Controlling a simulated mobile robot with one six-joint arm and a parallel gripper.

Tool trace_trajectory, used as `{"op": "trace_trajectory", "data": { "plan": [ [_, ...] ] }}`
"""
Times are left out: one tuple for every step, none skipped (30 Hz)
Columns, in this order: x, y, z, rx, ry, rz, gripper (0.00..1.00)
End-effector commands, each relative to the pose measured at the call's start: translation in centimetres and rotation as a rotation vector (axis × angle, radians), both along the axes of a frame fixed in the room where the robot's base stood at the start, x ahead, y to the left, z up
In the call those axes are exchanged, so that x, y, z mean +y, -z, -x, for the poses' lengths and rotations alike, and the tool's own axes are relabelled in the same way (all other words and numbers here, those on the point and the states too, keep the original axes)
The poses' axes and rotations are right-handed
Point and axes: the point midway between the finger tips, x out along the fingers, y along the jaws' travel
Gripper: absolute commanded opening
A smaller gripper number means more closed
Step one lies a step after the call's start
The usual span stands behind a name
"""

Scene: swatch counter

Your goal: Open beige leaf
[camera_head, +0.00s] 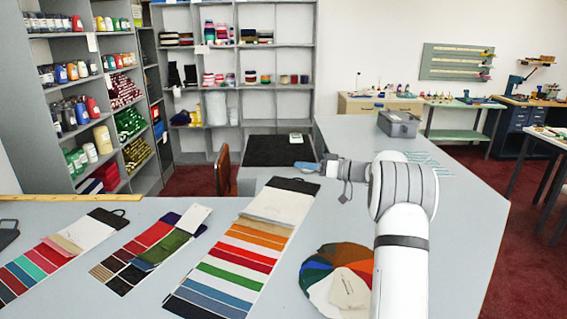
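Several striped swatch cards lie on the grey counter. The left card (38,275) has a small beige leaf (66,243) lying aslant near its white upper part. The middle card (120,265) has a green leaf (165,246) and a white leaf lying over its stripes. The large right card (238,262) has a pale cream leaf (279,205) below its black top. A round colour fan (318,272) has a cream leaf (349,290) on it. My gripper (318,169) is above the counter, beyond the large card's top end, apart from the leaves. Its finger opening is too small to tell.
A black mat (279,151) and a grey box (398,124) are farther back on the counter. A wooden ruler (70,198) lies along the left back edge. A brown chair (224,172) stands behind. The counter right of my arm is clear.

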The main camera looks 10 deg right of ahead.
Motion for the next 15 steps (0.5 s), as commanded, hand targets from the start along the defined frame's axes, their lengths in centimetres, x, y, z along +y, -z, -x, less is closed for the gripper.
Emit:
{"op": "trace_trajectory", "data": {
  "plan": [
    [-0.7,0.3,-0.5,-0.026,0.011,-0.009,0.29],
    [-1.0,0.3,-0.7,-0.039,0.015,-0.013,0.29],
    [-1.2,0.3,-0.9,-0.052,0.019,-0.016,0.29],
    [-1.1,0.2,-1.0,-0.057,0.019,-0.017,0.29],
    [-0.8,0.1,-1.1,-0.055,0.018,-0.016,0.29],
    [-0.5,0.1,-1.3,-0.054,0.017,-0.016,0.29],
    [-0.2,0.0,-1.4,-0.052,0.016,-0.016,0.29],
    [0.2,0.0,-1.7,-0.053,0.015,-0.017,0.29],
    [0.8,-0.1,-2.0,-0.051,0.015,-0.016,0.29],
    [1.2,-0.1,-2.3,-0.051,0.014,-0.016,0.29],
    [1.6,-0.1,-2.6,-0.05,0.014,-0.016,0.29],
    [2.2,-0.1,-3.0,-0.05,0.014,-0.016,0.29],
    [2.6,-0.1,-3.3,-0.05,0.014,-0.017,0.29],
    [3.0,-0.1,-3.5,-0.05,0.014,-0.016,0.29],
    [3.5,-0.1,-3.9,-0.05,0.015,-0.016,0.29]
  ]
}}
